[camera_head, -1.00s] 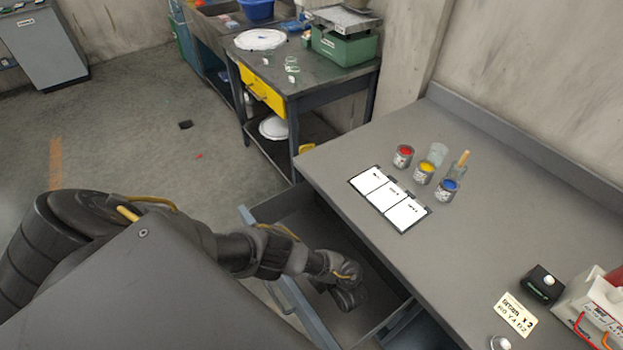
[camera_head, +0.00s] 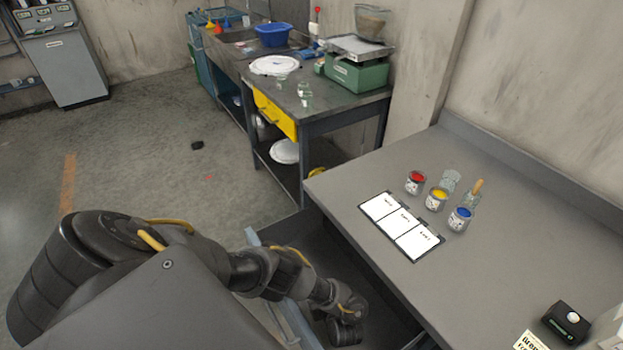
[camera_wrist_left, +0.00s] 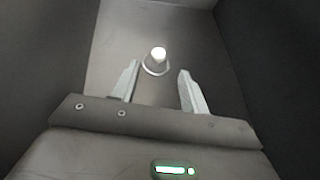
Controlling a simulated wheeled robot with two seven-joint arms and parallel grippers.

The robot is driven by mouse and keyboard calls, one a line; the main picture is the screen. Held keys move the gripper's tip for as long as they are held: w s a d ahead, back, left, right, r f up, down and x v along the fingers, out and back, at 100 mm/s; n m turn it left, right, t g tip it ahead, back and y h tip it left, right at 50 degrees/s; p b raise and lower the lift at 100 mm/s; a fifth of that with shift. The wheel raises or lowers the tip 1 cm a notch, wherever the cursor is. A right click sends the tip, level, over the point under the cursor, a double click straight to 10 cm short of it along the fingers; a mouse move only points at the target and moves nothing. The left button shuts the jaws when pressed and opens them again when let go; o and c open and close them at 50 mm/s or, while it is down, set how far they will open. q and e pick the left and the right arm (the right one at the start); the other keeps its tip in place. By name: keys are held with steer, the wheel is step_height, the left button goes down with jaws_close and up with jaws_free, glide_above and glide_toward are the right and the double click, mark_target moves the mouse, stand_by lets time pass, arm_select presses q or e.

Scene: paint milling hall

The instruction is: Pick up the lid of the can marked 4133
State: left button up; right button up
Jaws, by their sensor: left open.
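My left gripper (camera_head: 345,328) reaches down into the open drawer (camera_head: 318,246) under the worktop. In the left wrist view its two pale fingers (camera_wrist_left: 158,88) are open and empty. Between and beyond the fingertips lies a small round lid-like piece with a bright white knob (camera_wrist_left: 158,54), on the drawer floor. No number can be read on it. Cans with red (camera_head: 415,182), yellow (camera_head: 436,198) and blue (camera_head: 460,218) paint stand on the worktop. Their labels are too small to read. My right gripper is not in view.
White cards on a dark board (camera_head: 402,227) lie near the worktop's left edge. Glass jars (camera_head: 450,180) stand behind the cans, and a black box (camera_head: 567,322) sits at the lower right. Dark drawer walls (camera_wrist_left: 262,60) flank the gripper. The middle of the worktop is clear.

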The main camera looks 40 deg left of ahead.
arm_select(q)
steer(key=b+x, duration=0.1)
steer(key=x, duration=0.1)
steer(key=b+x, duration=0.2)
steer(key=x, duration=0.1)
steer(key=shift+a+r, duration=0.25)
steer(key=shift+r, duration=0.15)
steer(key=shift+c, duration=0.2)
jaws_close()
